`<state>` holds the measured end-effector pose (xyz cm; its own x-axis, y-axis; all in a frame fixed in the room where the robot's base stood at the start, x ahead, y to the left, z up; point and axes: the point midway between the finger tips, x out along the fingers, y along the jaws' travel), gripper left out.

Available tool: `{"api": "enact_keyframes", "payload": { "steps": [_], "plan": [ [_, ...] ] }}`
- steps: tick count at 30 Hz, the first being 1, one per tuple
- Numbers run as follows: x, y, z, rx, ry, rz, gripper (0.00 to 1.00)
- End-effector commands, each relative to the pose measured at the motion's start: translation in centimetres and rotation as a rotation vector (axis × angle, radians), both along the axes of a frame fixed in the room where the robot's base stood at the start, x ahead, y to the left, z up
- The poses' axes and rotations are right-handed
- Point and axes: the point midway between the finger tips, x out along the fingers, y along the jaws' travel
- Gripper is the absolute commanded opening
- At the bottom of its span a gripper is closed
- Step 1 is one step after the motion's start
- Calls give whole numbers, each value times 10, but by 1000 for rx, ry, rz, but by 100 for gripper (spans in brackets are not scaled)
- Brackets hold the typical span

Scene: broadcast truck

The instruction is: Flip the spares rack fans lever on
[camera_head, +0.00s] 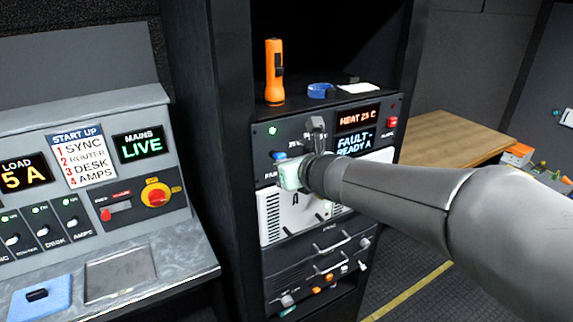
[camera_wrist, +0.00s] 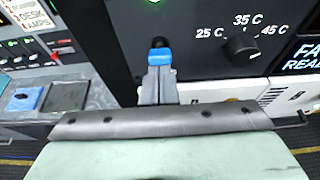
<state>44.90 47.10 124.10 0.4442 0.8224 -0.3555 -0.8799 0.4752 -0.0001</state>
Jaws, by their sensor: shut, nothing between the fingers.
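The spares rack panel (camera_head: 262,140) carries a small lever with a blue handle (camera_head: 280,156), above a partly covered label at the panel's left. In the wrist view the blue handle (camera_wrist: 160,57) sits under a dark round part, straight ahead of my gripper (camera_wrist: 158,88). My fingers are shut and empty, with their tips at or just below the handle. I cannot tell whether they touch it. In the head view my pale green hand hides the fingers. The lever's on or off position is not clear.
A black temperature knob (camera_wrist: 240,46) is right of the lever. A green lamp (camera_head: 272,130) is lit above it. An orange torch (camera_head: 274,72) and blue roll (camera_head: 320,90) stand on the shelf above. The desk console (camera_head: 130,205) is left.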

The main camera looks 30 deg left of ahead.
Motion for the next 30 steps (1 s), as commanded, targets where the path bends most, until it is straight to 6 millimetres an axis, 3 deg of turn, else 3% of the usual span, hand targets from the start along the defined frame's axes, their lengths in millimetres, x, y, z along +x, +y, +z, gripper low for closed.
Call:
{"api": "enact_keyframes", "payload": {
  "steps": [11, 20, 21, 30],
  "plan": [
    [0, -1, -3, 4, -2, 0, 0],
    [-6, -14, -50, 1, -2, -2, 0],
    [-11, -23, -24, 3, -7, -3, 0],
    [-35, -67, 14, 0, -4, -2, 0]
  ]
}}
